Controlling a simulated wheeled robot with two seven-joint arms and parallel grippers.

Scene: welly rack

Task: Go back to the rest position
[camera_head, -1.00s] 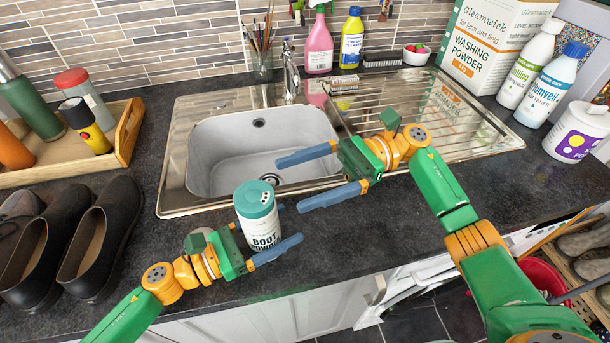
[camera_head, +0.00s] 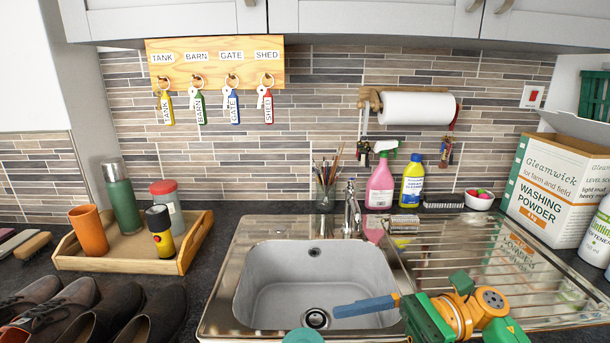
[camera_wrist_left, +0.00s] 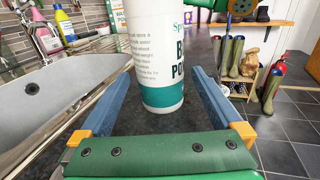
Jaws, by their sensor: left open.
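The white and teal boot powder tin (camera_wrist_left: 163,95) stands upright on the dark counter in the left wrist view, its top cut off. In the head view only its teal lid (camera_head: 303,336) shows at the bottom edge. My left gripper (camera_wrist_left: 160,72) is open, with its blue fingers on either side of the tin and a gap at each side. It is below the head view. My right gripper (camera_head: 368,307) is over the front of the sink and drainer. One blue finger shows, standing apart at the palm's upper end; the other is out of frame. It looks open and empty.
The steel sink (camera_head: 315,285) with its tap (camera_head: 352,208) is in the middle. A wooden tray (camera_head: 185,255) with bottles and a cup, and dark shoes (camera_head: 90,315), are at left. A washing powder box (camera_head: 550,190) stands at right. Key hooks (camera_head: 215,65) and cupboards are above.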

